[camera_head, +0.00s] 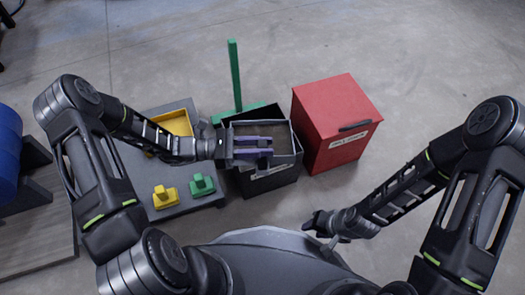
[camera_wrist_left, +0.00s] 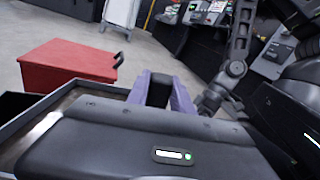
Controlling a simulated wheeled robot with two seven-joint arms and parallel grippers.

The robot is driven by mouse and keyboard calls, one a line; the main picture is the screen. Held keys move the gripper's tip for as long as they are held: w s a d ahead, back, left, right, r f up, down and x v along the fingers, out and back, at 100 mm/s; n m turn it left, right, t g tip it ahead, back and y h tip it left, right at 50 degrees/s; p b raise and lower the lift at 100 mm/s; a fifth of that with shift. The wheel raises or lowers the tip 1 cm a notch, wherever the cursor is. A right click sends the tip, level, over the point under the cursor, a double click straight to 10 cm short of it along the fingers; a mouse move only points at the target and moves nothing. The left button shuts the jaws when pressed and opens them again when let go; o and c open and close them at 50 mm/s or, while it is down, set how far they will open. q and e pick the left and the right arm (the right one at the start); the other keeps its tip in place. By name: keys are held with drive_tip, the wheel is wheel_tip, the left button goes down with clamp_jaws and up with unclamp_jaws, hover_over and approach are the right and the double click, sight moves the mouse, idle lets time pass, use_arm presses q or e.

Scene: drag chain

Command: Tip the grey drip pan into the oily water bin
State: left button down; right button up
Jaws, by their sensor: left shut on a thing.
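The grey drip pan (camera_head: 282,125) is a shallow tray with dark brownish contents, over the mouth of a dark bin (camera_head: 270,184) with a pale label. The label is too small to read. My left gripper (camera_head: 268,147), with purple fingers, reaches across the pan from the left and is shut on it. The pan looks about level. In the left wrist view the pan's rim (camera_wrist_left: 45,122) shows at the left, and the gripper's fingers (camera_wrist_left: 160,92) are partly hidden by its own body. My right gripper (camera_head: 322,224) is empty, low and apart from the bins; its jaw gap is unclear.
A closed red bin (camera_head: 335,115) with a black handle stands right of the dark bin. A green post (camera_head: 235,75) rises behind it. On a grey platform at left are a yellow tray (camera_head: 175,122), a yellow block (camera_head: 164,197) and a green block (camera_head: 202,185). A blue drum (camera_head: 8,150) is far left.

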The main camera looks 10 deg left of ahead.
use_arm(q)
drive_tip(key=w+a+r+n+p, duration=0.3)
drive_tip(key=w+r+n+p, duration=0.2)
drive_tip(key=w+r+n, duration=0.4)
drive_tip(key=shift+w, duration=1.55)
